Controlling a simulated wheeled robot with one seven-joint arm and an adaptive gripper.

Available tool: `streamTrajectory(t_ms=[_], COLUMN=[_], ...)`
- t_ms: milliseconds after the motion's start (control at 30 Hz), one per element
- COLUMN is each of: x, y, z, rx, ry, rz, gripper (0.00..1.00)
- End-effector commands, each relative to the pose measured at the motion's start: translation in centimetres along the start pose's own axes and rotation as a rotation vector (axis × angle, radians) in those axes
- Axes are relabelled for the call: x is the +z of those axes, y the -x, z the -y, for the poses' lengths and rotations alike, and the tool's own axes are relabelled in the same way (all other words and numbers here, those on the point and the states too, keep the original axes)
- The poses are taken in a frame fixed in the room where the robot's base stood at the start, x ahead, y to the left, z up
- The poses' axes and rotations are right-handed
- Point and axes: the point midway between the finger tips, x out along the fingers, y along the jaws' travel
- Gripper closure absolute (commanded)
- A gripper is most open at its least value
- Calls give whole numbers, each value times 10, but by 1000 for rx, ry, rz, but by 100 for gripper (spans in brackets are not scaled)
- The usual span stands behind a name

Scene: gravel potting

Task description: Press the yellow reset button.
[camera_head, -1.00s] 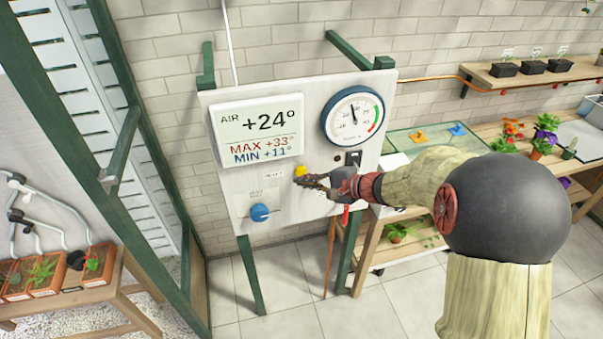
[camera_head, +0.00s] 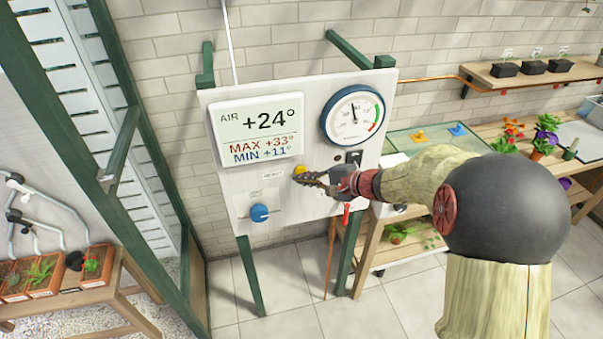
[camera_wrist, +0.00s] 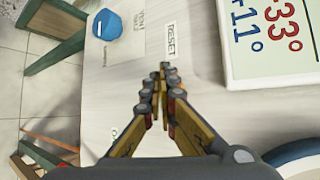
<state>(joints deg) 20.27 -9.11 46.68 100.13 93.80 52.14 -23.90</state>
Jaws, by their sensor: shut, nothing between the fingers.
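The yellow reset button (camera_head: 300,169) sits on the pale panel (camera_head: 330,215), below the lower right corner of the display. In the head view my gripper (camera_head: 299,178) is shut and empty, its fingertips at the button's lower edge; I cannot tell whether they touch it. In the wrist view my gripper (camera_wrist: 164,68) points at the panel just beside the RESET label (camera_wrist: 173,40). The button is not seen there; the fingers seem to hide it.
The display (camera_head: 256,130) reads AIR +24°, MAX +33°, MIN +11°. A round gauge (camera_head: 352,115), a blue knob (camera_head: 260,212) and a red lever (camera_head: 346,214) are also on the panel. A plant bench (camera_head: 60,290) stands at left, a potting table (camera_head: 400,225) at right.

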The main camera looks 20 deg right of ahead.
Motion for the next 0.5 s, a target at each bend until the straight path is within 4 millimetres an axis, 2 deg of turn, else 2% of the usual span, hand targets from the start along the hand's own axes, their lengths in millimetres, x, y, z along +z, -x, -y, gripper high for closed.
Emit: streamTrajectory(t_ms=[500], x=[-3], y=[-4], z=[3], rx=[0], ry=[0], rz=[0], gripper=[100])
